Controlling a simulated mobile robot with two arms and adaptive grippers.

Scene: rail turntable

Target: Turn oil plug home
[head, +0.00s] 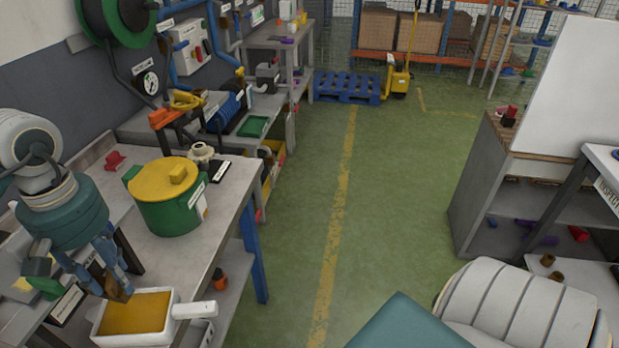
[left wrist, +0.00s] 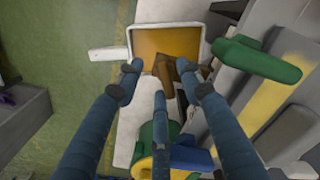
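My left gripper (head: 112,278) points down just above a white pan (head: 165,338) of amber oil at the lower left of the head view. In the left wrist view my left gripper (left wrist: 166,84) has its blue fingers spread apart, with no object clearly clasped. A brown piece (head: 120,289) shows by the fingertips. It also shows beyond them in the left wrist view (left wrist: 189,76), against the pan (left wrist: 132,42); I cannot tell whether the fingers touch it. I cannot make out the oil plug for certain. My right gripper is not in view.
A green can with a yellow lid (head: 168,196) stands on the grey bench (head: 222,222), right of my left arm. A red part (head: 115,160) lies behind it. Green floor (head: 385,200) is open in the middle. A shelf unit (head: 480,195) stands at the right.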

